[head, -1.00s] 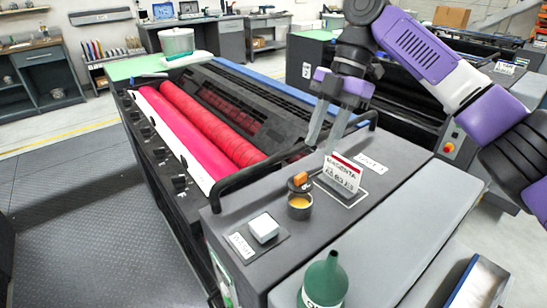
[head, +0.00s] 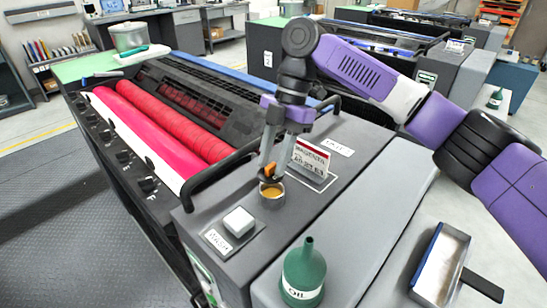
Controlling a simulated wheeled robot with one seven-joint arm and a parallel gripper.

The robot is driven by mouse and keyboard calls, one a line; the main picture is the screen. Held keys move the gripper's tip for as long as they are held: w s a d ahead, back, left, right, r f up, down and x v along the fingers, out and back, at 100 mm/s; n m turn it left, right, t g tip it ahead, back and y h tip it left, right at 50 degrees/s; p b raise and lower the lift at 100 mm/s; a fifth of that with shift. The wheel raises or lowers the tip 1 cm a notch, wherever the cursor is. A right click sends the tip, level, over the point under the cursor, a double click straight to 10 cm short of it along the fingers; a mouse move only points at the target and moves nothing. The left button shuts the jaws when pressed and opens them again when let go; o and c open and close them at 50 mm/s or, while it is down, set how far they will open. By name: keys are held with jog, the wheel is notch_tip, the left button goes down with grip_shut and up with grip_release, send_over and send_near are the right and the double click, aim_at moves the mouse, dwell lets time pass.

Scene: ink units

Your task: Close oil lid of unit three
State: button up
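The ink unit in front of me has a grey end cover (head: 330,185) with a round oil cup (head: 271,190) showing yellow-orange oil, so its lid is open. The dark lid with an orange tab (head: 269,170) stands raised at the back of the cup. My gripper (head: 272,168) points down at the tab, its two fingers apart, one on either side of it. Contact with the tab cannot be made out. The fingers partly hide the lid. A white label (head: 338,147) lies behind the sign; its number is hard to read.
A magenta sign (head: 311,158) stands close right of the cup. A white square block (head: 238,222) sits to the left front. A green oil can (head: 304,274) stands in front, and a tray (head: 440,262) lies at right. A black rail (head: 215,172) borders the red rollers.

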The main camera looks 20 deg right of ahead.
grip_shut()
